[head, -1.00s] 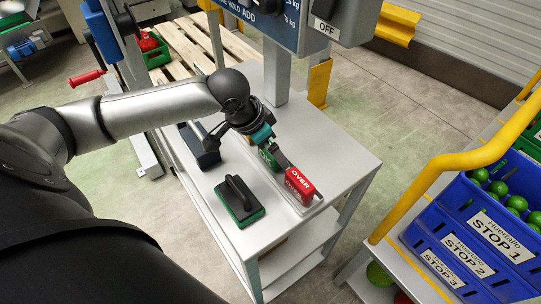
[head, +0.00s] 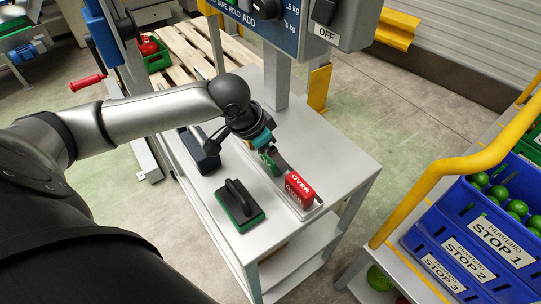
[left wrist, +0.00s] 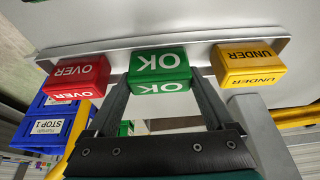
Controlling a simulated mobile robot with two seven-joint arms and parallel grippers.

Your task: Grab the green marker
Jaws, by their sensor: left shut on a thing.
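The green marker is a block with "OK" in white. In the left wrist view the green marker (left wrist: 158,64) sits between the two fingers of my left gripper (left wrist: 162,88), which is shut on it. It lines up between a red "OVER" block (left wrist: 78,72) and a yellow "UNDER" block (left wrist: 252,64) along a metal tray. I cannot tell whether it is clear of the tray. In the head view the green marker (head: 267,163) is partly hidden by my left gripper (head: 276,163), beside the red block (head: 299,187). The yellow block is hidden there. My right gripper is out of view.
A grey post with a control panel (head: 275,25) rises behind. Blue crates (head: 480,230) and a yellow rail (head: 440,180) stand at the right.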

